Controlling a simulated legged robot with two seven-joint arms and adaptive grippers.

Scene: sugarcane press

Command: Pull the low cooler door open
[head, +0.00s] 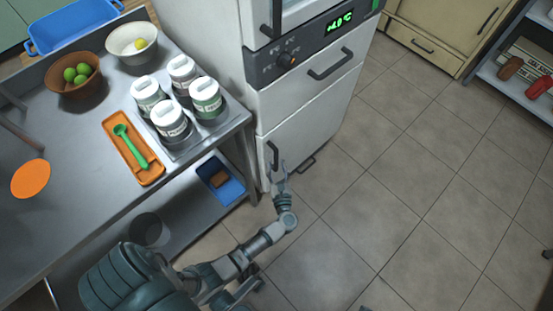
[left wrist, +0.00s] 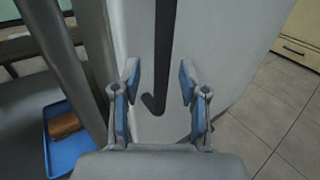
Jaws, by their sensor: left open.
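The low cooler door (head: 310,125) is a white panel at the bottom of the white cooler and looks closed. Its dark upright handle (head: 272,150) is near the door's left edge. My left gripper (head: 278,171) is just at the lower end of this handle in the head view. In the left wrist view, the handle (left wrist: 162,50) runs down between the two open blue-padded fingers of my left gripper (left wrist: 160,78), with a gap on each side. Whether it sits at fingertip depth is hard to tell. My right gripper is not in view.
A steel table (head: 75,135) with jars, bowls and an orange tray (head: 133,147) stands left of the cooler. A blue tray (head: 221,180) is on its lower shelf, close to my left arm. The tiled floor (head: 400,190) to the right is clear.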

